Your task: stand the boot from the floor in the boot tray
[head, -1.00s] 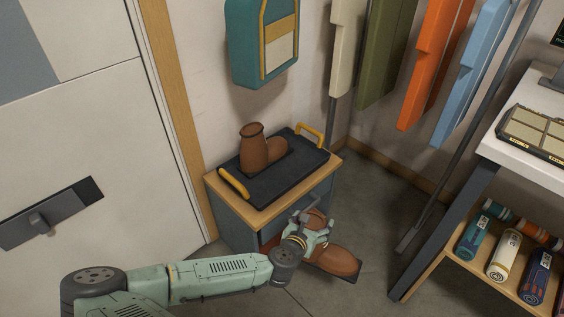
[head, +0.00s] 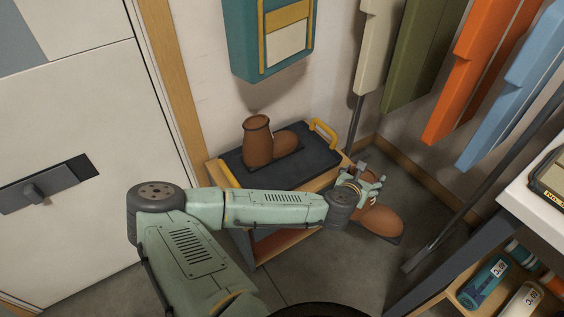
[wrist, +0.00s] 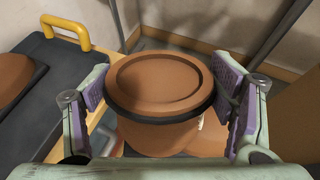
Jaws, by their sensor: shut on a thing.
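My gripper (head: 362,184) is shut on the upper part of a brown boot (head: 380,219), which is upright with its toe pointing right. In the wrist view, the purple-padded fingers (wrist: 165,108) stand on both sides of the dark-rimmed boot top (wrist: 158,84). The boot is beside the right side of the low cabinet; I cannot tell how far its sole is above the floor. The black boot tray (head: 311,160) lies on the cabinet. A matching boot (head: 258,143) stands upright in its left part.
The tray has yellow handles (head: 323,132) at its ends. The wooden-topped cabinet (head: 268,246) stands against the wall. A bench with bottles (head: 486,281) below is at the lower right. Grey floor (head: 330,272) is open in front.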

